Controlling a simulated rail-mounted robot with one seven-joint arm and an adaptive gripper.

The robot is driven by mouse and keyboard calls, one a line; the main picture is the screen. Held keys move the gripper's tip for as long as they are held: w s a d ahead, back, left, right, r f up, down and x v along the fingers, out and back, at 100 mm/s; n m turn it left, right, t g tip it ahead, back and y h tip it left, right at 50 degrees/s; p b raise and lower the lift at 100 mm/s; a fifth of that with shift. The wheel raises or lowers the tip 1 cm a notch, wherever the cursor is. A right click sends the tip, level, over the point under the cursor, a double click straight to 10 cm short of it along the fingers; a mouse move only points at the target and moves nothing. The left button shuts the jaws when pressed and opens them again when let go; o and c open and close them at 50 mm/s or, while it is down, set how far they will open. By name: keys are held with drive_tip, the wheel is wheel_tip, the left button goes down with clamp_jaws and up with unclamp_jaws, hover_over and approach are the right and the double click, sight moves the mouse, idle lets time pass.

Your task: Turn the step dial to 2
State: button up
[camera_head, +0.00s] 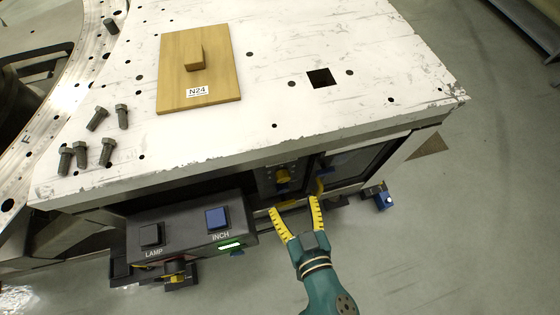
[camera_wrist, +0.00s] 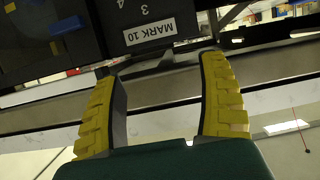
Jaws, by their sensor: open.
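A dark panel (camera_head: 268,184) sits under the front edge of the white plate in the head view. The dial itself cannot be made out surely there. My gripper (camera_head: 294,204) is open and empty, its yellow fingers just below and in front of the panel. The open fingers also show in the wrist view (camera_wrist: 160,66).
A black box with a LAMP button (camera_head: 150,235) and a blue INCH button (camera_head: 216,217) juts out to the left of my gripper. A wooden block marked N24 (camera_head: 220,85) and several bolts (camera_head: 107,151) lie on the white plate (camera_head: 270,60).

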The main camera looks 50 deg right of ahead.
drive_tip(key=b, duration=0.3)
approach(284, 180)
drive_tip(key=v, duration=0.6)
drive_tip(key=shift+g, duration=0.4)
drive_tip(key=b+x, duration=0.1)
drive_tip(key=x, duration=0.4)
drive_tip(key=b+x, duration=0.1)
drive_tip(key=x, duration=0.5)
drive_tip(key=b+x, duration=0.2)
drive_tip(key=x, duration=0.3)
drive_tip(key=shift+w+r, duration=0.3)
drive_tip(key=shift+w, duration=0.2)
drive_tip(key=shift+s, duration=0.1)
drive_tip(key=c, duration=1.2)
